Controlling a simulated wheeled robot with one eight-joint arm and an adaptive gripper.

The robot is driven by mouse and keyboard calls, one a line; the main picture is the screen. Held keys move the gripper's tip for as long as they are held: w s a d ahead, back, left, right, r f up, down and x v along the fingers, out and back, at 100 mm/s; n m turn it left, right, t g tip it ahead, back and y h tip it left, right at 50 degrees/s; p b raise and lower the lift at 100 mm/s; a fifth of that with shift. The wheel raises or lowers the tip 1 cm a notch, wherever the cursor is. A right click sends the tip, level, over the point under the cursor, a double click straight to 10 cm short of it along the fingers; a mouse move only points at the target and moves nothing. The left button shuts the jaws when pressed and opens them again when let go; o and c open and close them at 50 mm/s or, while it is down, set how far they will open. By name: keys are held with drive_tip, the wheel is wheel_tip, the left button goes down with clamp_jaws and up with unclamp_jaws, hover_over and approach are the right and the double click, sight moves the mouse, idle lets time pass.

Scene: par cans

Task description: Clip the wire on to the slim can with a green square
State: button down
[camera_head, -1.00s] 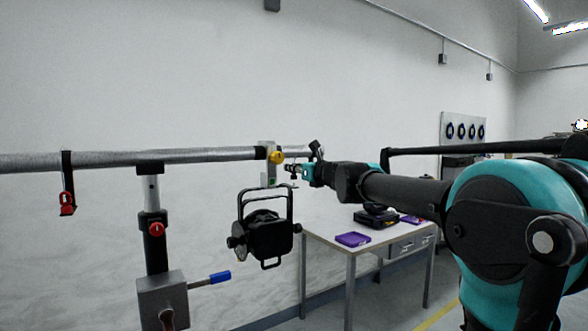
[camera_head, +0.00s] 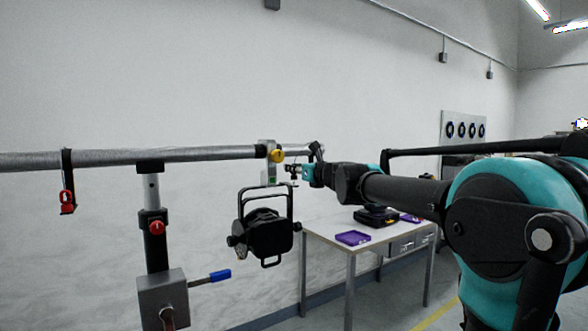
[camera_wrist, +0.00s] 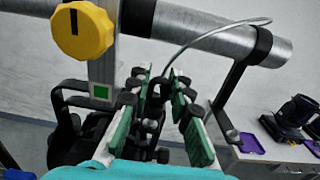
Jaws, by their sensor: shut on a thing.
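The slim can (camera_head: 268,235) is black and hangs by its yoke from a clamp on the grey pipe. A green square (camera_wrist: 101,92) marks the clamp's light bracket, below a yellow knob (camera_wrist: 82,30); the square also shows in the head view (camera_head: 271,178). The wire (camera_wrist: 214,28) is thin and grey and arcs over the pipe, down to my gripper (camera_wrist: 158,128). My gripper's green-padded fingers are shut on the wire's end, beside the bracket and below the pipe. The exact grip is partly hidden by dark parts between the fingers.
The pipe (camera_head: 200,156) runs across above. A black strap with a hanging arm (camera_wrist: 262,45) is on it to the right. A stand with a red knob (camera_head: 156,227) is at left, with a red clip (camera_head: 67,200) beyond. A table (camera_head: 322,236) stands behind.

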drive_tip(key=shift+f, duration=0.9)
idle(1.2)
drive_tip(key=c, duration=1.3)
unclamp_jaws()
drive_tip(key=v, duration=1.2)
